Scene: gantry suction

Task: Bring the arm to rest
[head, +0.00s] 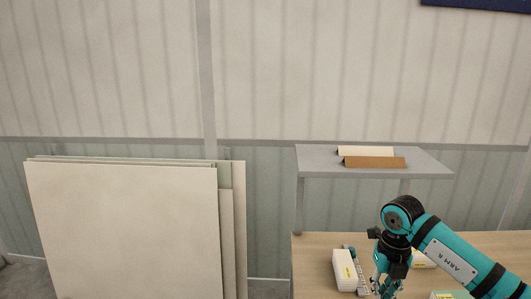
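My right arm (452,256), teal and black and marked "ARM R", reaches in from the lower right and bends down at its black joint. My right gripper (386,288) points down over the wooden table (312,250), low in the picture near the bottom edge. Its fingers are small and partly cut off, so I cannot tell whether they are open or hold anything. My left arm and gripper are not in view.
A narrow grey item (360,274) lies beside the white box. Another pale labelled box (423,260) is partly behind my arm. A grey shelf (318,161) behind carries a brown block (375,162) and a cream block (366,151). Large pale panels (125,230) stand at left.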

